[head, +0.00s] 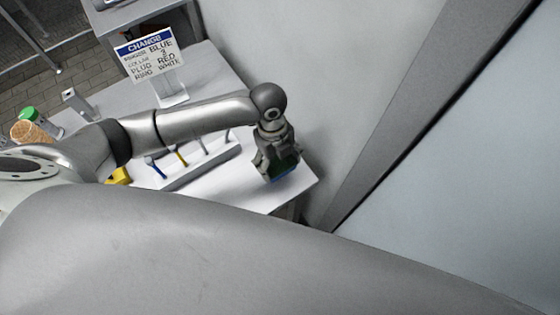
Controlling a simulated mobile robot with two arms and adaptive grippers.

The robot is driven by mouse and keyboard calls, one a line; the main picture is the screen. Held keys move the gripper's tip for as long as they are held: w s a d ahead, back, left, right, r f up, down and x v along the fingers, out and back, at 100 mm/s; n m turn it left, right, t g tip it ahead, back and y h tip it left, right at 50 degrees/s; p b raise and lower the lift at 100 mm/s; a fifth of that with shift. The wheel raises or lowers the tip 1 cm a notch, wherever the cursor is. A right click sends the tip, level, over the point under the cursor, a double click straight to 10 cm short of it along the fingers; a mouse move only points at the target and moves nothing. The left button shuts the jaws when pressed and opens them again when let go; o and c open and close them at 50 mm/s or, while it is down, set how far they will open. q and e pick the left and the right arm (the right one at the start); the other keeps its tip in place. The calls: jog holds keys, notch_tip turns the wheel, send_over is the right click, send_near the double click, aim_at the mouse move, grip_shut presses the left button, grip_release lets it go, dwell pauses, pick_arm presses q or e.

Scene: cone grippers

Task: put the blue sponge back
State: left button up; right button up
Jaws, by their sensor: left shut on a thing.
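My left gripper (279,172) is at the right end of the white table, pointing down. It is shut on the blue sponge (283,178), which shows as a dark green part with a blue lower edge. The fingers hide much of the sponge. It is at or just above the table top; I cannot tell whether it touches. My right gripper is not in view.
A white rack (205,165) with upright handles, one blue and one yellow, stands left of the gripper. A sign (150,56) stands behind. A cone (30,132), a green-topped thing (28,113) and a yellow thing (119,176) are at left. A wall borders the right.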

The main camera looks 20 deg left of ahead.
aim_at(280, 162)
pick_arm(q)
jog(key=shift+w+f, duration=0.6)
jog(key=shift+f, duration=1.7)
jog(key=shift+f, duration=0.1)
jog(key=o, duration=0.9)
jog(key=shift+w+r, duration=0.1)
jog(key=shift+r, duration=0.5)
jog(key=r, duration=0.3)
jog(key=a+r, duration=0.1)
jog(key=r, duration=0.3)
jog(key=w+r+b, duration=0.1)
jog(key=r, duration=0.3)
jog(key=shift+a, duration=0.2)
